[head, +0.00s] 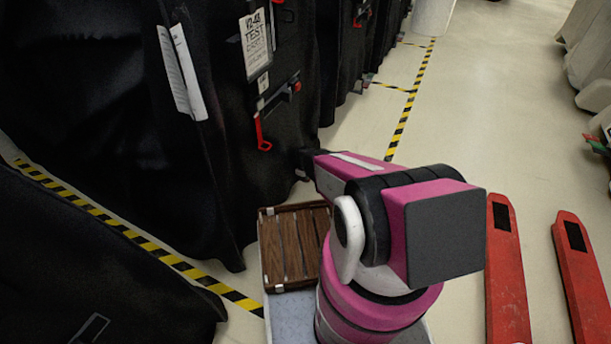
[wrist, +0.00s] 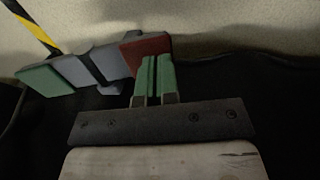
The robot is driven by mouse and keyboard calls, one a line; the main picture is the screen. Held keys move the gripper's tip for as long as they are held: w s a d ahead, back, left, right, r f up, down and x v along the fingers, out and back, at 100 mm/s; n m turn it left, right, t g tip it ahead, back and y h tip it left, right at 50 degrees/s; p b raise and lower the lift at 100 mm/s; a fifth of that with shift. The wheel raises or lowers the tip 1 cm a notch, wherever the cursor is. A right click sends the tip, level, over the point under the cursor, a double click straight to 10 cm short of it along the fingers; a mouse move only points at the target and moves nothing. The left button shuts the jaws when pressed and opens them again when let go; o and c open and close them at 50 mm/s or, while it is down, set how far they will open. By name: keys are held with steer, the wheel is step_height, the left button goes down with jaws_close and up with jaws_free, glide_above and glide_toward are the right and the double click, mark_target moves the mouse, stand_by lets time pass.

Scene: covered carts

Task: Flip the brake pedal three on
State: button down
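In the wrist view, a brake pedal (wrist: 88,66) shows near the floor below the black cover. It has a grey body, a green pad at its left end and a red pad at its right end. My gripper (wrist: 154,60) has two green fingers side by side with only a thin line between them, shut and holding nothing. The fingertips overlap the red pad in the picture; I cannot tell whether they touch it. In the head view, my arm reaches low toward the black covered cart (head: 240,200), and the pedal and fingers are hidden there.
Red handles (head: 262,135) and a test sign (head: 255,42) are on the cart. A wooden slatted crate (head: 270,262) stands beside my arm. Red forks (head: 507,285) lie at right. Another black cover (head: 90,270) is at lower left.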

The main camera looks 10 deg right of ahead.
steer(key=shift+f, duration=0.25)
steer(key=shift+r, duration=0.1)
step_height(320, 180, up, 14)
steer(key=s+a, duration=0.2)
steer(key=shift+s, duration=0.35)
stand_by(0.5)
steer(key=s+d+r+m, duration=0.2)
steer(key=s+r+m, duration=0.3)
steer(key=s+r, duration=0.3)
steer(key=s+d+r+m+g+y, duration=0.1)
steer(key=s+r+m, duration=0.4)
steer(key=r, duration=1.1)
steer(key=s+d, duration=0.1)
steer(key=s, duration=0.2)
steer(key=shift+s+r+m, duration=0.4)
